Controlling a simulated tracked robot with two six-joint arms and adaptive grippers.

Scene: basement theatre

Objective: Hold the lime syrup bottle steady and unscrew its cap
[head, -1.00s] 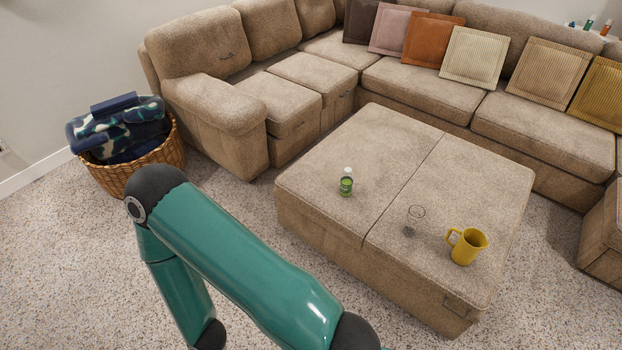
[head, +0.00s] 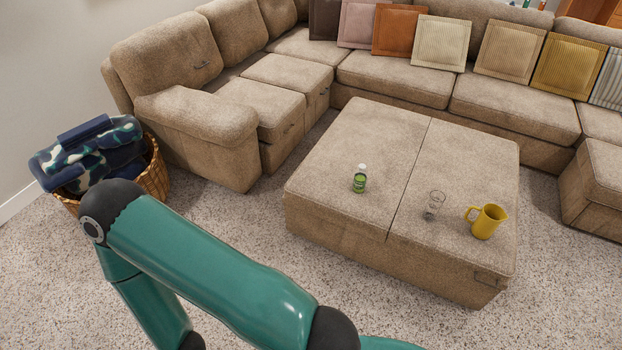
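The lime syrup bottle (head: 359,179) is small and green with a pale cap (head: 362,167). It stands upright on the left half of the beige ottoman (head: 340,222). The cap is on the bottle. My teal left arm crosses the lower left of the head view, well in front of the ottoman and apart from the bottle. Neither gripper is in the picture.
A clear glass (head: 434,205) and a yellow jug (head: 487,221) stand on the ottoman's right half. A beige sectional sofa (head: 400,79) wraps behind. A wicker basket (head: 155,175) with blankets stands at left. Speckled carpet is free in front.

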